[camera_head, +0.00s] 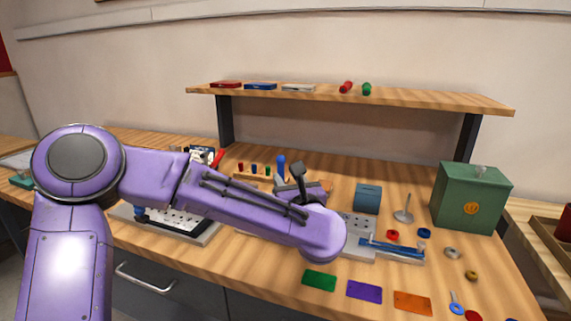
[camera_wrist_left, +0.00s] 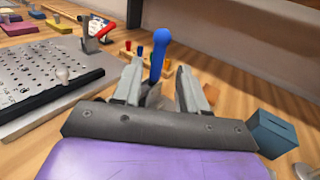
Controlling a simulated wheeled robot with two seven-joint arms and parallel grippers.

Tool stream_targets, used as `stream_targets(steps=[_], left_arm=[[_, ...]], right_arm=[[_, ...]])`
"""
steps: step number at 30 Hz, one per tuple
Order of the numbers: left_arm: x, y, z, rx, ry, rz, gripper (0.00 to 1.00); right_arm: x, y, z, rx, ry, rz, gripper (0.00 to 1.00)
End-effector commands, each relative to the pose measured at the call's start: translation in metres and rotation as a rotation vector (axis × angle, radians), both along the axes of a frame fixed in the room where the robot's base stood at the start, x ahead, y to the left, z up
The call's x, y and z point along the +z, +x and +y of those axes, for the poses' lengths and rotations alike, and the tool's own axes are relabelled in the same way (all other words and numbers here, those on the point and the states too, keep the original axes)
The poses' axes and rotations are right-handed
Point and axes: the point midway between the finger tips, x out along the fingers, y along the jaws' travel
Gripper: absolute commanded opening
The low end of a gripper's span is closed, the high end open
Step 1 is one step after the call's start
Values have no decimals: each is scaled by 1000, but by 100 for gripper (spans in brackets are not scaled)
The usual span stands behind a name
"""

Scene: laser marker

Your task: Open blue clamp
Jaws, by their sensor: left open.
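The blue clamp's handle (camera_head: 281,167) stands upright behind my left forearm in the head view. In the left wrist view the blue handle (camera_wrist_left: 160,50) rises, slightly tilted, in the gap between the two fingers. My left gripper (camera_wrist_left: 160,68) is open, with one grey finger to each side of the handle in the picture. I cannot tell whether the fingers are level with the handle or short of it, and no contact shows. The clamp's lower part is mostly hidden by the gripper. My right gripper is not in view.
A perforated plate (camera_wrist_left: 45,75) lies left, with a red-handled clamp (camera_wrist_left: 105,30) beyond it. A wooden rack with coloured pegs (camera_head: 252,172) stands near the blue handle. A blue box (camera_head: 367,198) and a green box (camera_head: 470,198) stand right. A shelf (camera_head: 420,99) spans the back.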

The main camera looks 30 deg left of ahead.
Motion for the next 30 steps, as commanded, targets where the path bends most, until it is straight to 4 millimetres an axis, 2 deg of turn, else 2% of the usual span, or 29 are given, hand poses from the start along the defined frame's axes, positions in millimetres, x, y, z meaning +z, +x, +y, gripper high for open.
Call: stream_targets(steps=[3, 9, 20, 21, 23, 24, 25, 30], left_arm=[[2, 19, 22, 4, -4, 1, 42], [1, 44, 48, 2, -3, 1, 42], [0, 52, 56, 0, -1, 1, 42], [0, 52, 56, 0, -1, 1, 36], [0, 52, 56, 0, -1, 1, 16], [0, 52, 56, 0, -1, 1, 3], [0, 52, 56, 0, -1, 1, 0], [0, 52, 56, 0, -1, 1, 0]], right_arm=[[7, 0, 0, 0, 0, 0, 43], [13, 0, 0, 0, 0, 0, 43], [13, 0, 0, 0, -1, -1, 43], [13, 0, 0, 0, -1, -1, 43], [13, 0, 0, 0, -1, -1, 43], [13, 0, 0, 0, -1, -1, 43], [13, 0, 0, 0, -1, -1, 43], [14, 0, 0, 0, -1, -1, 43]])
